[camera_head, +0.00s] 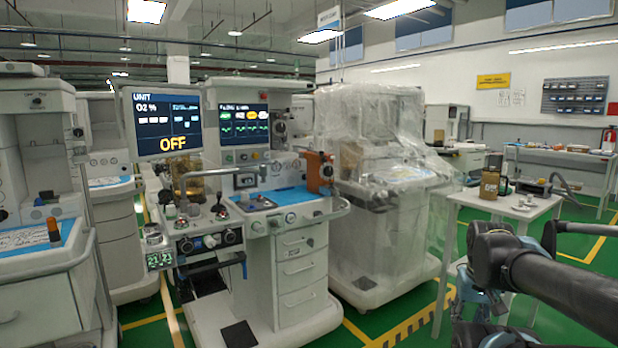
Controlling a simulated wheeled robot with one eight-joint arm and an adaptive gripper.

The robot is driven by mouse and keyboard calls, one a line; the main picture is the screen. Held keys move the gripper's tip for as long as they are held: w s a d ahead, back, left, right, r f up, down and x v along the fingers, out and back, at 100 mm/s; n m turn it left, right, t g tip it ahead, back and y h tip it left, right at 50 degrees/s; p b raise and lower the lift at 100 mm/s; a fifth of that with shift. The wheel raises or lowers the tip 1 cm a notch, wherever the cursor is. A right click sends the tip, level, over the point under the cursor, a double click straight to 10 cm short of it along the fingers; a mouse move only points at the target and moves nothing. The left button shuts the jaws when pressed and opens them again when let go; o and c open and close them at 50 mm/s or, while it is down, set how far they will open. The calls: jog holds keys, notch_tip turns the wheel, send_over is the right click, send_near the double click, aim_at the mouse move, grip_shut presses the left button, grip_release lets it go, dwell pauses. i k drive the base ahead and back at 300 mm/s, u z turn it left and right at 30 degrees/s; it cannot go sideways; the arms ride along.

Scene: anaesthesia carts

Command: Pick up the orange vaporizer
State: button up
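My dark arm (560,285) reaches in from the lower right and bends at a joint, well apart from the vaporizer. I cannot make out my gripper's fingers in this view.
A cart wrapped in clear plastic (385,235) stands right of the middle cart. A white table (510,207) with a jar and small parts stands behind my arm. Another cart (45,265) is at the left. Green floor shows at the lower centre.

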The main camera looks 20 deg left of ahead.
aim_at(317, 183)
jog(key=u, duration=0.05)
jog(key=i, duration=1)
jog(key=z, duration=0.05)
